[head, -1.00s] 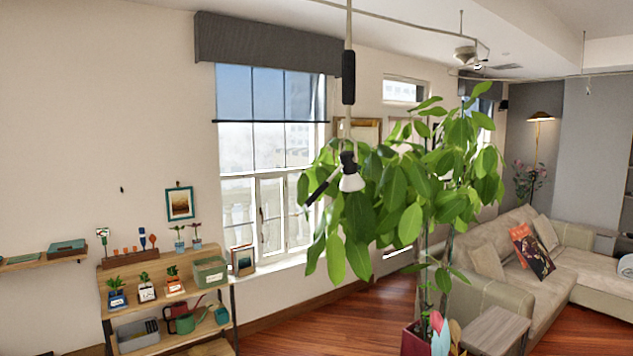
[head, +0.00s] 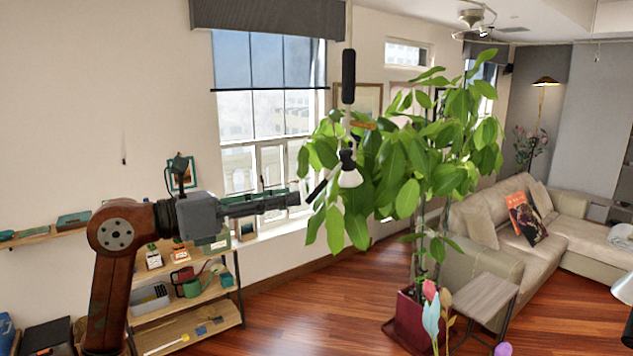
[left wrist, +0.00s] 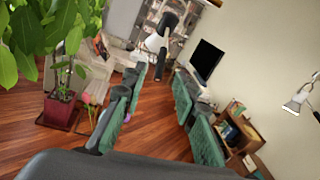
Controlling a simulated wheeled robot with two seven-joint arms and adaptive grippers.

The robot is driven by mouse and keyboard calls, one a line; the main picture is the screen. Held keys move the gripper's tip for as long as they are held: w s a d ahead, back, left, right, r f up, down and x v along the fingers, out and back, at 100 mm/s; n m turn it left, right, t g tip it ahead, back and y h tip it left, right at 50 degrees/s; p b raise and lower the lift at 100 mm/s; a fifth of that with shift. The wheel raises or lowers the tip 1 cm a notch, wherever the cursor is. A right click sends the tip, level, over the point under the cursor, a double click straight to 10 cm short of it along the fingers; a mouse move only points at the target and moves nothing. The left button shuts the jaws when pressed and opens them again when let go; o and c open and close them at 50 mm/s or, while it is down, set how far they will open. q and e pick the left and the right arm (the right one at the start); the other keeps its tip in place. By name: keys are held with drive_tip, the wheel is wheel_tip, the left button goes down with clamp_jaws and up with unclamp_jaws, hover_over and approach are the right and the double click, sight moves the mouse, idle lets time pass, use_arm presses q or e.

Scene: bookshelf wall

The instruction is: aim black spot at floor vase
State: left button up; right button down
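A spot lamp with a black neck and white cone-shaped head (head: 350,177) hangs on a thin pole in front of the leafy plant. A black handle (head: 317,191) sticks out from it to the lower left. My left gripper (head: 296,198) points right, with its tips just left of the lamp and handle; contact cannot be told. In the left wrist view its green-padded fingers (left wrist: 160,105) are apart with nothing between them, and the lamp (left wrist: 157,42) shows beyond. Pink flowers (head: 526,147) stand behind the sofa; a vase under them is hidden. My right gripper is not seen.
The tall plant in a red pot (head: 408,318) stands close behind the lamp. A shelf rack (head: 195,343) is behind my left arm. A beige sofa (head: 470,250) and small side table (head: 486,282) are at right. Wooden floor is clear between rack and pot.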

sight(313, 192)
use_arm(q)
drive_tip(key=p+x, duration=0.1)
drive_tip(key=x, duration=0.2)
drive_tip(key=p+x, duration=0.2)
drive_tip(key=x, duration=0.1)
drive_tip(key=shift+d+r, duration=0.25)
drive_tip(key=shift+d, duration=0.15)
drive_tip(key=shift+w+d+f, duration=0.1)
drive_tip(key=shift+w+d, duration=0.3)
drive_tip(key=shift+c, duration=0.7)
clamp_jaws()
